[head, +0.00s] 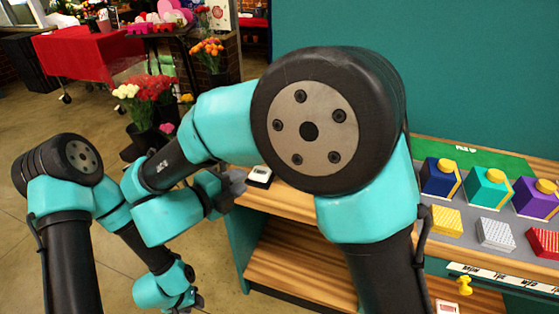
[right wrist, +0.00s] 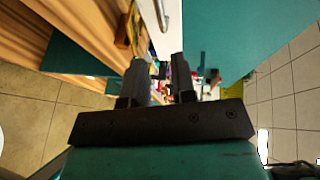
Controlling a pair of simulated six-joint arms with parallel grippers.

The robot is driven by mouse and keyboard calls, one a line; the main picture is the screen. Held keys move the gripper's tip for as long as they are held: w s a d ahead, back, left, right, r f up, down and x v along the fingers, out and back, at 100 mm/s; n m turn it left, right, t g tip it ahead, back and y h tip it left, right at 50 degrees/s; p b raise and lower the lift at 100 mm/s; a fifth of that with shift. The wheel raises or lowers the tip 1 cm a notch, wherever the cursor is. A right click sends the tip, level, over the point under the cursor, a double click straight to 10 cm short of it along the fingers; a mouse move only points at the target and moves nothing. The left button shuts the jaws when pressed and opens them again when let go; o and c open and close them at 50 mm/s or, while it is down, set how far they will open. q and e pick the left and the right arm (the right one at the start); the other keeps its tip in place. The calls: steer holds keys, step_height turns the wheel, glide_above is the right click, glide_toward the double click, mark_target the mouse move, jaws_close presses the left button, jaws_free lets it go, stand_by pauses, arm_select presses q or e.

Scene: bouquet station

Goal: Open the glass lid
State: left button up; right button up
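I cannot make out a glass lid in either view; my right arm covers much of the wooden bench (head: 300,203) in the head view. My right gripper (head: 238,184) is at the bench's left end, close to a small black-and-white device (head: 260,175). In the right wrist view its two dark fingers (right wrist: 160,82) stand apart with nothing held between them, so it is open. My left arm hangs low at the left, beside the bench. Its wrist end shows near the bottom edge, but its fingers cannot be made out.
Blue (head: 438,178), teal (head: 487,189) and purple (head: 536,199) boxes with yellow tops stand on the bench's right. Smaller yellow, white and red blocks sit before them. A yellow knob-like piece (head: 465,285) is lower. Flower buckets (head: 145,130) and a red-covered table (head: 85,52) stand behind.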

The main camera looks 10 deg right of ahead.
steer(key=x, duration=1.4)
steer(key=shift+w+d+f, duration=0.1)
steer(key=shift+w+d, duration=0.1)
steer(key=shift+w, duration=0.05)
jaws_close()
